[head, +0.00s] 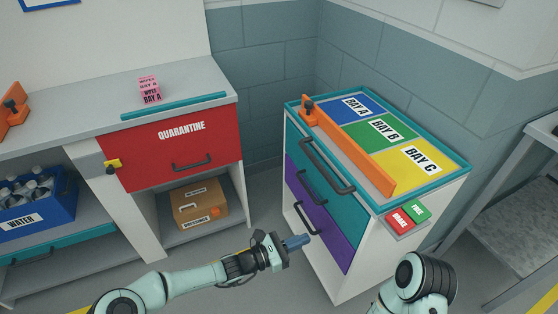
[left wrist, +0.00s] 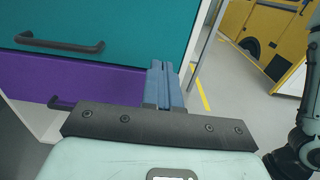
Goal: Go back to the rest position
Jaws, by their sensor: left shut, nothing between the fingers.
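My left gripper (head: 297,242) reaches in from the lower left in the head view. Its blue fingers are together with nothing between them, in front of the drawer cabinet. In the left wrist view the shut fingers (left wrist: 165,85) point toward the cabinet's teal drawer (left wrist: 110,50) and purple drawer (left wrist: 70,85). I cannot tell the exact gap to the cabinet. My right arm (head: 422,278) shows in part at the lower right of the head view, but its gripper is not in view.
At left are the red quarantine drawer (head: 170,155), a cardboard box (head: 200,203) and a blue water crate (head: 40,205). A grey bench (head: 515,200) stands right.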

